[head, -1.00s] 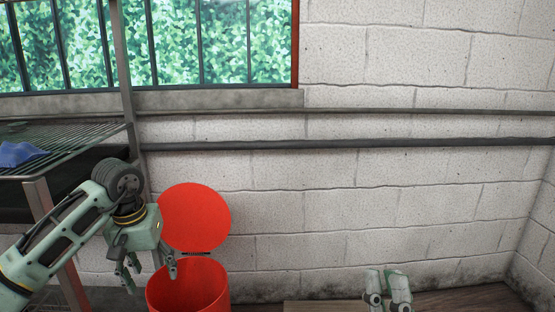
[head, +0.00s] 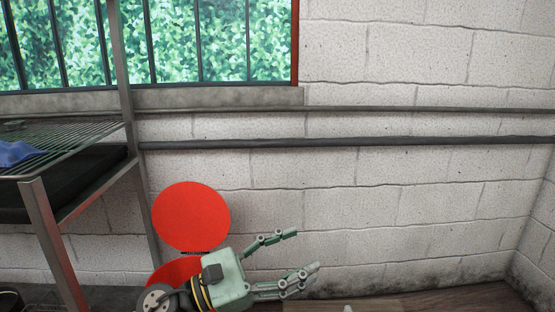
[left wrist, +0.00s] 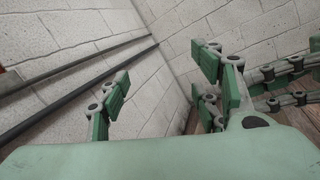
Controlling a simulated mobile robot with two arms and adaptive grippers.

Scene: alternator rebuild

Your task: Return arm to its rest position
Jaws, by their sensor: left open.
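My left gripper (head: 304,250) is at the bottom centre of the head view, in front of the block wall and right of the red bin. Its fingers point right and are spread apart, with nothing between them. In the left wrist view the left gripper (left wrist: 160,78) is also open and empty, facing the wall corner. Only a small pale tip (head: 348,308), perhaps of my right gripper, shows at the bottom edge of the head view. Green finger links (left wrist: 292,85) at the right of the left wrist view may be the right gripper; its opening is unclear.
A red bin (head: 170,270) with its round lid (head: 190,217) raised is partly hidden behind my left arm. A metal rack (head: 55,235) with a blue item (head: 14,153) stands at the left. Pipes (head: 350,142) run along the wall. Space above the gripper is clear.

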